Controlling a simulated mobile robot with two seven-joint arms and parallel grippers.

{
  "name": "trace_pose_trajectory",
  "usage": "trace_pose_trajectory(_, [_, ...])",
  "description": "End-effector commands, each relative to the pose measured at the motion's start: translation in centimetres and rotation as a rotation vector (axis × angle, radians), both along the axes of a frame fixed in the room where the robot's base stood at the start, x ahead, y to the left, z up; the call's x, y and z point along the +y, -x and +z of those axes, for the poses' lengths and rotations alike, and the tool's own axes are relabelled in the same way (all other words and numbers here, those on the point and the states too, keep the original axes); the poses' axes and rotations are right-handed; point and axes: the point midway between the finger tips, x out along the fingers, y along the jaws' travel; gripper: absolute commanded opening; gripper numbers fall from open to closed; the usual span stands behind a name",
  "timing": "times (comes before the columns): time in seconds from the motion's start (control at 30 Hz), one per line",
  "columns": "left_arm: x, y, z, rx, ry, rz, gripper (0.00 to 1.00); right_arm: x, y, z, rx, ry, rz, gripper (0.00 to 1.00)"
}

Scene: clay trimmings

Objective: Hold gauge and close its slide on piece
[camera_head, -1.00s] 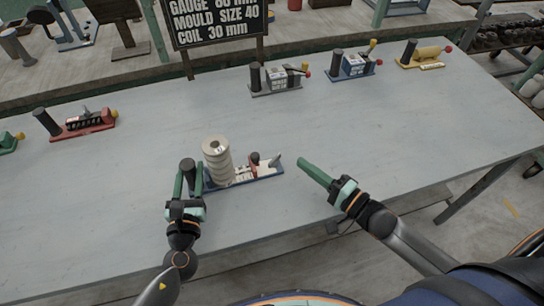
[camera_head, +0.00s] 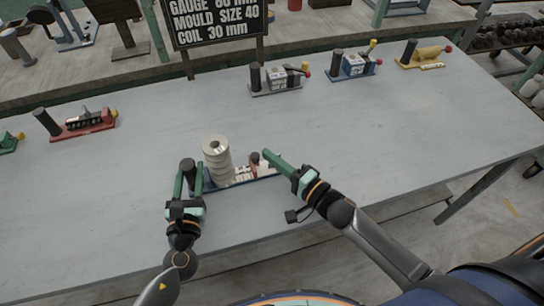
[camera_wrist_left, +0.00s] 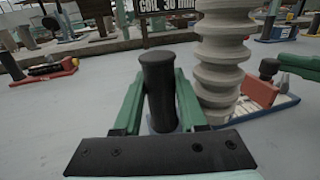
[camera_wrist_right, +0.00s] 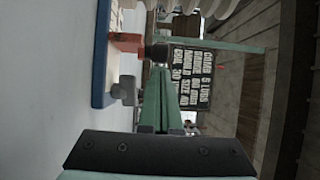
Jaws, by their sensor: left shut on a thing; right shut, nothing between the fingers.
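A gauge with a blue base (camera_head: 262,178) lies near the table's front edge. A pale ribbed clay piece (camera_head: 217,160) stands upright at its left part; it also shows in the left wrist view (camera_wrist_left: 221,60). My left gripper (camera_head: 187,170) is shut on the gauge's black post (camera_wrist_left: 159,85), left of the piece. My right gripper (camera_head: 268,155) is shut and empty at the gauge's right end, beside the slide's dark knob (camera_head: 255,158). In the right wrist view, its fingertips are close to a grey peg (camera_wrist_right: 124,90); I cannot tell whether they touch.
Other gauges stand on the table: red (camera_head: 85,124) at left, grey (camera_head: 275,88), blue (camera_head: 352,75) and yellow (camera_head: 425,62) at the back. A dark sign (camera_head: 218,22) stands behind the table. The table's middle and right are clear.

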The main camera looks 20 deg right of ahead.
Motion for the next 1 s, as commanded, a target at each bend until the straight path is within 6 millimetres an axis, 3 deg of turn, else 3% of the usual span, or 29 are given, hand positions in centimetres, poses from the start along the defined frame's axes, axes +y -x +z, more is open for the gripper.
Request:
trace_pose_trajectory(0.13, [0.0,0.0,-0.1,0.002,0.000,-0.001,0.00,0.5,0.0,0.0,0.001,-0.003,0.000,0.00])
trace_pose_trajectory(0.3, [0.0,0.0,-0.1,0.002,0.000,-0.001,0.00,3.3,0.0,0.0,0.001,-0.006,0.001,0.00])
trace_pose_trajectory(0.43, [0.0,0.0,-0.1,0.002,0.000,-0.001,0.00,4.5,0.0,0.0,0.001,-0.002,0.002,0.00])
trace_pose_trajectory(0.83, [0.0,0.0,-0.1,0.002,0.000,-0.001,0.00,4.4,0.0,0.0,0.000,0.000,0.003,0.00])
trace_pose_trajectory(1.0, [0.0,0.0,-0.1,0.002,0.000,-0.001,0.00,2.5,-0.6,-0.1,-0.001,0.005,0.001,0.00])
